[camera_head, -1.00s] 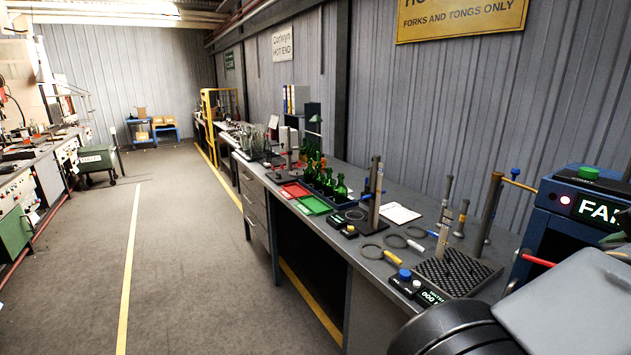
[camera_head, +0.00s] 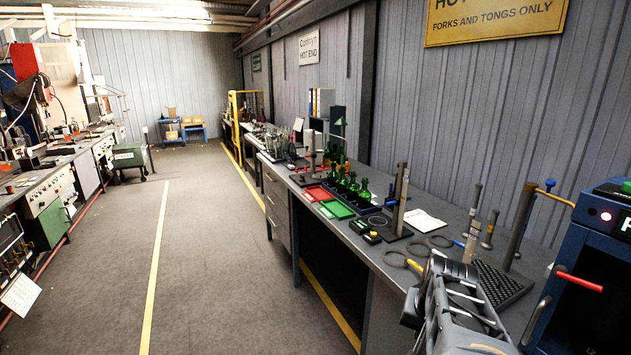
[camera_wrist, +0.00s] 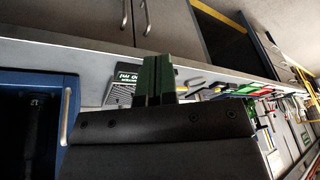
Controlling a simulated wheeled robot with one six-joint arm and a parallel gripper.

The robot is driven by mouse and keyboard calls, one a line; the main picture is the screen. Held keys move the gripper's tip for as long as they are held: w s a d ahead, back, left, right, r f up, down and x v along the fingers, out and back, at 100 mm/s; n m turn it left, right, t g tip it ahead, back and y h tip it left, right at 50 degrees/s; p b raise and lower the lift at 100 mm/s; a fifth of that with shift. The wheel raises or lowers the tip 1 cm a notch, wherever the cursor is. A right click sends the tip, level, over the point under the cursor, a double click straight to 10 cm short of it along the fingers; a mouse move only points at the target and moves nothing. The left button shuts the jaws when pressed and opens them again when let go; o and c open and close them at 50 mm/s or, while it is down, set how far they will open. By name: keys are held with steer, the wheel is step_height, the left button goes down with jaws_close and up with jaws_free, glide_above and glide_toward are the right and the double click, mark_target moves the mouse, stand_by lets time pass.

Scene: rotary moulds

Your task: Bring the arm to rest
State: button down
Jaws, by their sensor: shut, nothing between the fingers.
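My gripper shows in the wrist view (camera_wrist: 157,62) with its two dark green fingers together and nothing between them. In the head view, a grey part of my arm stands at the lower right, in front of the near end of the workbench (camera_head: 330,232). It hides part of the bench top there. I cannot make out the fingertips clearly in that view.
A black pin mat (camera_head: 505,285), ring tools, posts, green bottles (camera_head: 352,188), and red and green trays line the bench. The floor aisle (camera_head: 215,270) to the left is clear.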

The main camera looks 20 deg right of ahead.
steer(key=w+a+f+n+y, duration=0.1)
steer(key=a+n, duration=0.4)
steer(key=a, duration=0.5)
steer(key=w+a+f+n, duration=0.1)
steer(key=a+n, duration=0.3)
steer(key=a, duration=0.6)
steer(key=shift+w+a+n+t+y, duration=0.2)
steer(key=shift+w+n+t+y, duration=0.1)
steer(key=shift+w+n+y, duration=0.15)
steer(key=shift+d+f, duration=0.1)
steer(key=shift+d, duration=0.05)
